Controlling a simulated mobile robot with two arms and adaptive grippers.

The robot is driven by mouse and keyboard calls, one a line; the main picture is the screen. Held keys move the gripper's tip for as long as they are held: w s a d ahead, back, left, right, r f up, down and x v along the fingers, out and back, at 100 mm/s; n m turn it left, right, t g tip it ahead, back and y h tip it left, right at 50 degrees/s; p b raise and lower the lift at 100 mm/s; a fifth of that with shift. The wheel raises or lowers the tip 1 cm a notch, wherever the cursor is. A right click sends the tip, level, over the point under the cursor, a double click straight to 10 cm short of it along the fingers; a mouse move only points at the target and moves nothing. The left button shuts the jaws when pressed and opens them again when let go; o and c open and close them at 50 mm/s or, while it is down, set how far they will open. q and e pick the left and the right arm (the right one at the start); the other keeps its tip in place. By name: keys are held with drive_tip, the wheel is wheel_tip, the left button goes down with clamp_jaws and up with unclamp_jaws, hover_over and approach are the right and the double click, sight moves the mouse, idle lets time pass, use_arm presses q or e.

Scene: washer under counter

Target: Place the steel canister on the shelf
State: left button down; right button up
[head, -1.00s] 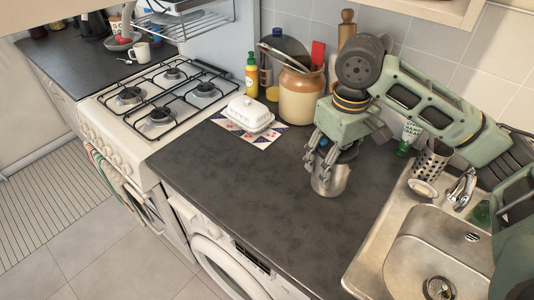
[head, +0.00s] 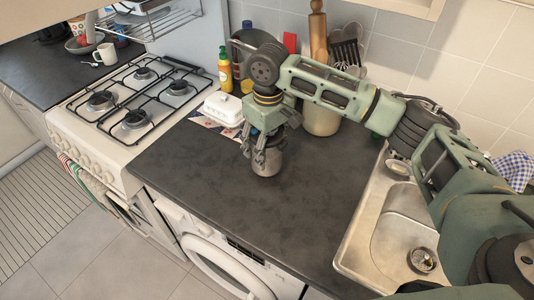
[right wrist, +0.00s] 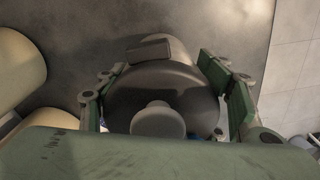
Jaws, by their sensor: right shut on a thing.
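The steel canister (head: 267,164) is a shiny metal cylinder over the dark counter, right of the white butter dish. My right gripper (head: 265,142) reaches down from above and is shut on its upper part. In the right wrist view the round dark lid with its pale knob (right wrist: 158,121) sits between the green fingers. The canister looks about upright; I cannot tell whether its base touches the counter. A pale shelf edge (head: 398,8) shows at the top of the head view; its upper surface is out of view. My left gripper is not in view.
The butter dish (head: 224,108) and the yellow bottle (head: 225,70) are near the canister. A large crock (head: 321,115) stands behind my right arm. The gas hob (head: 140,98) is left, the sink (head: 400,240) right. The front counter (head: 230,205) is clear.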

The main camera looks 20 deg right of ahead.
drive_tip(key=shift+w+f+p, duration=0.1)
drive_tip(key=shift+f+p, duration=0.5)
drive_tip(key=shift+f, duration=1.35)
drive_tip(key=shift+a, duration=0.1)
drive_tip(key=o, duration=2)
drive_tip(key=shift+f, duration=0.15)
